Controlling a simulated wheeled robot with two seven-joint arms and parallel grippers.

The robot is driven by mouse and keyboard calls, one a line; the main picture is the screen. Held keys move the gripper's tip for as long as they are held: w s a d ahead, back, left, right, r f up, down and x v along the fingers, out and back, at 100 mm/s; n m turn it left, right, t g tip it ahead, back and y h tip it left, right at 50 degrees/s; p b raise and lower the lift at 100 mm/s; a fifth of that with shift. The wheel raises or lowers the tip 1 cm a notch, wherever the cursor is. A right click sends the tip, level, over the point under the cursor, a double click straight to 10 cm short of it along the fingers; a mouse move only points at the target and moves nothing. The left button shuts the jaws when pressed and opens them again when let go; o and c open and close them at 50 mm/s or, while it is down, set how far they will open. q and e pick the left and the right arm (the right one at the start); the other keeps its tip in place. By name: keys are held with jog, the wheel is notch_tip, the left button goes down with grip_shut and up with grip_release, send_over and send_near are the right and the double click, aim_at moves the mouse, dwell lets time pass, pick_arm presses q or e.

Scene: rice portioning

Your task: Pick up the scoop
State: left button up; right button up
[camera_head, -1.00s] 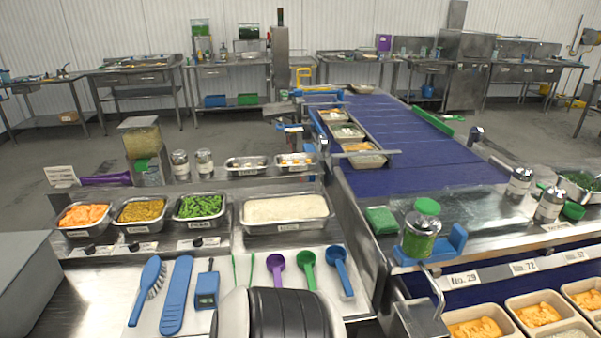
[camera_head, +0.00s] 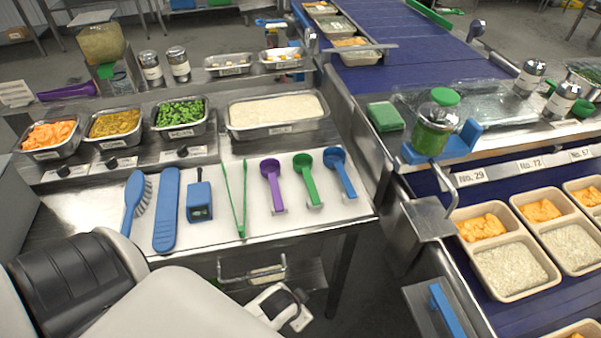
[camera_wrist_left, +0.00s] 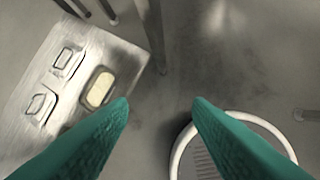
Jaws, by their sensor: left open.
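Three scoops lie side by side on a white board on the steel counter in the head view: a purple scoop (camera_head: 271,183), a green scoop (camera_head: 307,180) and a blue scoop (camera_head: 339,172). Each has a round bowl at the far end and a handle pointing toward me. My left gripper (camera_head: 290,306) is low in front of the counter, below the board and apart from the scoops. In the left wrist view its two green fingers (camera_wrist_left: 160,112) are spread with nothing between them. My right gripper is not in view.
Left of the scoops lie green tongs (camera_head: 241,207), a blue device (camera_head: 199,201), a blue spatula (camera_head: 167,211) and a blue brush (camera_head: 135,199). A rice tray (camera_head: 231,130) stands behind. The counter's front edge lies above my left gripper. A conveyor (camera_head: 411,50) runs at right.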

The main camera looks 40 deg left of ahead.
pick_arm(q)
jog(key=w+d+r+m+t+h+b, duration=0.1)
jog(key=w+r+t, duration=0.4)
jog(key=r, duration=0.6)
jog(key=w+d+r+t, duration=0.2)
jog(key=w+r+t, duration=0.2)
jog(key=w+r, duration=0.5)
jog(key=w+d+r+m+t+h+b, duration=0.1)
jog(key=w+r+t, duration=0.3)
jog(key=r, duration=0.8)
jog(key=d+r+m+g+h, duration=0.3)
jog(key=d+r+m+h, duration=0.85)
jog(key=m+h, duration=0.35)
jog(key=m+g+y+p, duration=0.2)
jog(key=m+g+y, duration=0.5)
jog(key=g+y, duration=0.85)
send_over(310, 181)
jog(key=shift+t+y, duration=0.55)
jog(key=shift+y, duration=0.1)
notch_tip(310, 181, down, 16)
notch_tip(310, 181, down, 5)
jog(key=shift+r+p, duration=0.15)
jog(key=shift+p, duration=0.45)
jog(key=shift+f, duration=0.6)
grip_shut()
